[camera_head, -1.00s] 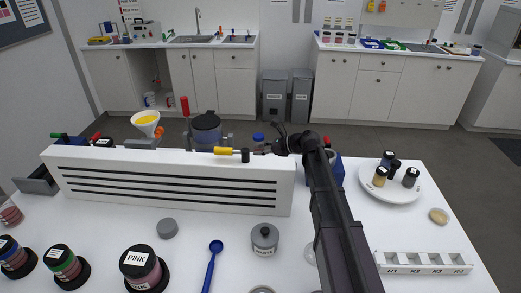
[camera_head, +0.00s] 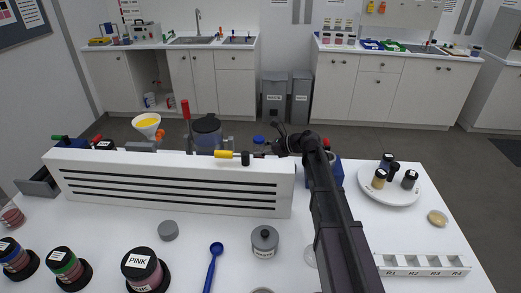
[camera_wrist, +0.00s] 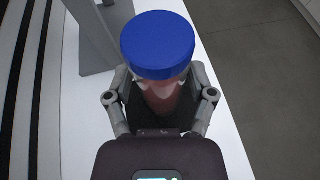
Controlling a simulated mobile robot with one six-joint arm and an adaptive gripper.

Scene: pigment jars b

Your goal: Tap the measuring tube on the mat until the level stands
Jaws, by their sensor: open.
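The measuring tube seems to be the clear vessel with a blue cap (camera_wrist: 158,45) and reddish contents (camera_wrist: 165,98) in the wrist view. My gripper (camera_wrist: 160,100) is open, with one finger on each side of the tube, below its cap. I cannot tell whether either finger touches it. In the head view the blue cap (camera_head: 259,140) shows just behind the white slotted panel, beside my gripper (camera_head: 276,144). The panel hides the tube's lower part and foot. I cannot make out the mat in either view.
The white slotted panel (camera_head: 170,185) stands across the table. Behind it are a funnel with yellow powder (camera_head: 147,122) and a dark-lidded vessel (camera_head: 207,128). A jar plate (camera_head: 372,195) and a labelled rack (camera_head: 425,264) are to the right. Pigment jars (camera_head: 144,270) are in front.

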